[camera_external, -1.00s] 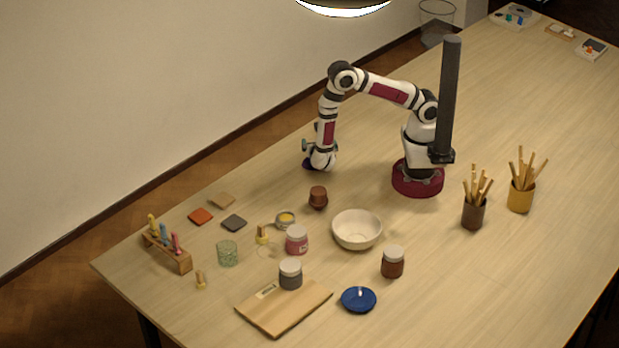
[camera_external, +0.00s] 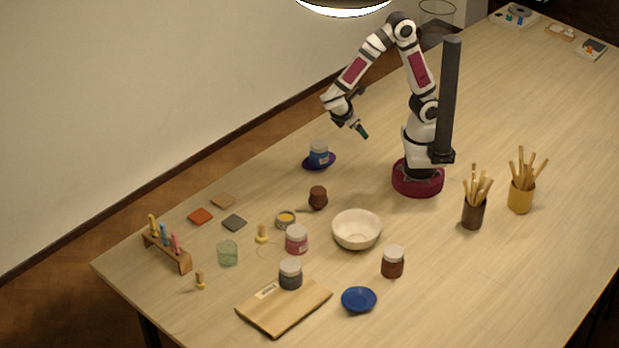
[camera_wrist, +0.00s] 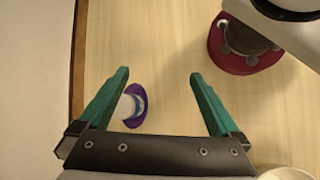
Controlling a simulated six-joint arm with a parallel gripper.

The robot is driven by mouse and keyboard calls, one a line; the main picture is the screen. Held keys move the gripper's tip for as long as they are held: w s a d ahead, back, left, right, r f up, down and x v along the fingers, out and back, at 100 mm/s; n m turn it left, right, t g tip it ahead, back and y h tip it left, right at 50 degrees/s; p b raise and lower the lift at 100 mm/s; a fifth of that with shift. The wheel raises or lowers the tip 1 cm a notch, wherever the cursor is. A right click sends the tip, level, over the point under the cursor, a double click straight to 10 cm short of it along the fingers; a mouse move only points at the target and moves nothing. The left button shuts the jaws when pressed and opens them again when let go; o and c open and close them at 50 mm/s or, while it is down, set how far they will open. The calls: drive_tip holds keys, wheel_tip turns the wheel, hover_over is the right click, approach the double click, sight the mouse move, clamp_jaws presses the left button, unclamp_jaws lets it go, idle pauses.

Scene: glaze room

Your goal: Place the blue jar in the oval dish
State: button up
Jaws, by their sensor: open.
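The blue jar (camera_external: 319,155) has a pale lid and stands upright in the purple oval dish (camera_external: 307,164), left of my base. My gripper (camera_external: 362,132) is open and empty, raised above and to the right of the jar, apart from it. In the wrist view the green fingers of my gripper (camera_wrist: 158,73) are spread wide.
A brown pot (camera_external: 318,198), a white bowl (camera_external: 357,233) and several jars stand nearer the camera. A blue dish (camera_external: 358,300) lies by a wooden board (camera_external: 283,308). Brush pots (camera_external: 473,214) stand right of my base. The table around the oval dish is clear.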

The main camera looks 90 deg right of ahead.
drive_tip(key=s+a+r+m+t+y, duration=0.4)
drive_tip(key=s+a+m+y, duration=0.3)
drive_tip(key=m, duration=0.5)
drive_tip(key=shift+s+r+y, duration=0.25)
drive_tip(key=shift+s+y, duration=0.2)
drive_tip(key=shift+y, duration=0.35)
